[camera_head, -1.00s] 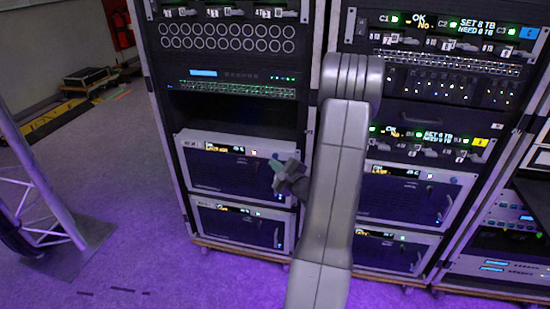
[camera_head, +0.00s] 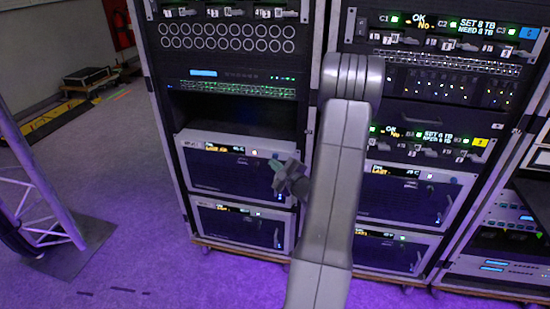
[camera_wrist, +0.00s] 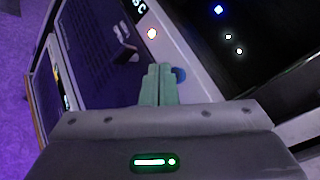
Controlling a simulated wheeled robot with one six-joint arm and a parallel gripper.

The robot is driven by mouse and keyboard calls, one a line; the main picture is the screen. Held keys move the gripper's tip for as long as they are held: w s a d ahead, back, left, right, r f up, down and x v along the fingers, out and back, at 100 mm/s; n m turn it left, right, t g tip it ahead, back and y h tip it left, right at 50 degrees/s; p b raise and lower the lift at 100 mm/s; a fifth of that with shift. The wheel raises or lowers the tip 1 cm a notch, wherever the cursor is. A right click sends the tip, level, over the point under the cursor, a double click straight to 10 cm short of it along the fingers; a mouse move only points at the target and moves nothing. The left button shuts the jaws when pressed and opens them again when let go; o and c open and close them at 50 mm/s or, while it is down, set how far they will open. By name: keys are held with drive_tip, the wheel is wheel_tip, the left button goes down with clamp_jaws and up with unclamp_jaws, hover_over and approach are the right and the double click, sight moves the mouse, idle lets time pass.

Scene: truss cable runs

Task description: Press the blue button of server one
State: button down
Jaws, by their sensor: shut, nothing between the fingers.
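The server (camera_head: 230,178) with a dark door and pale frame sits in the left rack, below an empty bay. Its number cannot be read. My gripper (camera_head: 274,164) is at the right end of its top strip. In the wrist view my gripper (camera_wrist: 158,70) is shut and empty, its green fingertips together. A blue button (camera_wrist: 180,74) shows just right of the fingertips, partly hidden by them; whether they touch it cannot be told.
A similar server (camera_head: 240,225) sits below. A second rack (camera_head: 410,115) stands to the right, partly behind my arm. A truss leg (camera_head: 45,190) stands at left. The purple-lit floor (camera_head: 150,255) in front is open.

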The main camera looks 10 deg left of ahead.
drive_tip(key=shift+w, duration=0.15)
drive_tip(key=shift+w+b, duration=0.25)
drive_tip(key=shift+b, duration=0.1)
drive_tip(key=shift+w, duration=0.45)
idle(0.6)
drive_tip(key=shift+s, duration=0.1)
drive_tip(key=shift+s+b, duration=0.75)
drive_tip(key=s+b, duration=0.2)
drive_tip(key=s, duration=0.3)
drive_tip(key=shift+b, duration=0.3)
